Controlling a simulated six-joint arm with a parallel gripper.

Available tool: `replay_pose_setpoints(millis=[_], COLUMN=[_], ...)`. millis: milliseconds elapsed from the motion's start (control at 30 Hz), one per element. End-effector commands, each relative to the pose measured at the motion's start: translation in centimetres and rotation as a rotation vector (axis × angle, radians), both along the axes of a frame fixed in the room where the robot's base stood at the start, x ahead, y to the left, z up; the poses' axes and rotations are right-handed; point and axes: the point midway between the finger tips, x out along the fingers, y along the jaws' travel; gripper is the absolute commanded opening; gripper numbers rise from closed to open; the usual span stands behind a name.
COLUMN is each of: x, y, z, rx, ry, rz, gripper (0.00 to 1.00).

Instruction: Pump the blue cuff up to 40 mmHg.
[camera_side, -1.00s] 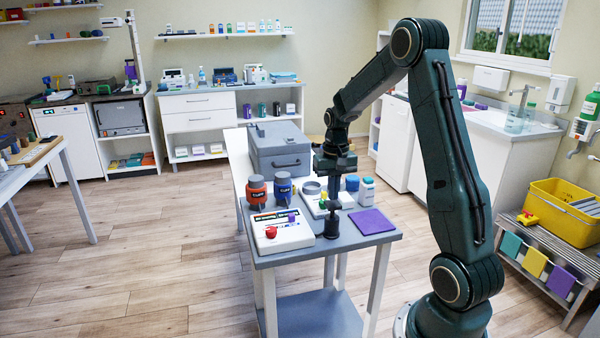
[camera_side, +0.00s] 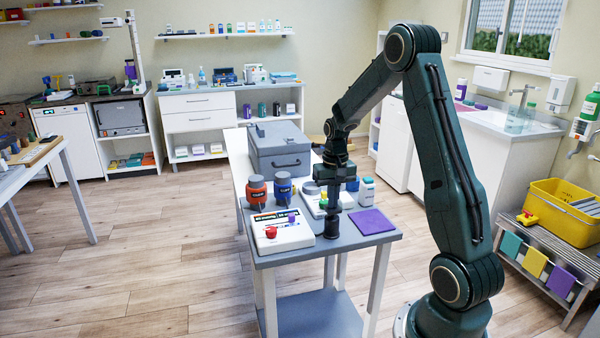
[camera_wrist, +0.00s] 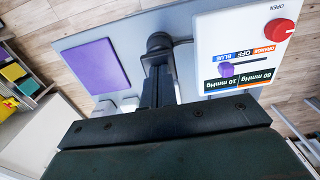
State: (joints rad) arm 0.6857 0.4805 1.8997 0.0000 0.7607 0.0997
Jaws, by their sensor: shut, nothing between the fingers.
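The white pump console (camera_side: 283,239) stands at the front left of the grey table. It has a red knob (camera_side: 271,231), marked OPEN in the wrist view (camera_wrist: 284,29), and a purple selector knob (camera_wrist: 226,69) turned to the BLUE side. The small inverted readouts (camera_wrist: 238,80) look like 60 and 10 mmHg; I cannot tell surely. A blue cylinder (camera_side: 283,187), apparently the blue cuff, stands behind the console beside an orange one (camera_side: 256,188). My shut, empty gripper (camera_side: 332,212) points down over the black bulb (camera_side: 332,228); the bulb (camera_wrist: 159,42) is at the fingertips, contact unclear.
A purple pad (camera_side: 372,221) lies right of the bulb. A grey case (camera_side: 281,150) fills the table's back.

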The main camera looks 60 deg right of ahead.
Motion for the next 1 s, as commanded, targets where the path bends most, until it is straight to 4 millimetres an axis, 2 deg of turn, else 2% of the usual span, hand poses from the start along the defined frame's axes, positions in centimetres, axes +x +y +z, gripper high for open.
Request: replay_pose_setpoints(millis=[333, 500, 1000], x=[-0.1, -0.1, 0.0], y=[0.1, 0.0, 0.0], z=[-1.1, -1.1, 0.6], rx=[0.003, 0.003, 0.001], ry=[0.003, 0.003, 0.001], rz=[0.0, 0.0, 0.0], gripper=[0.0, 0.0, 0.0])
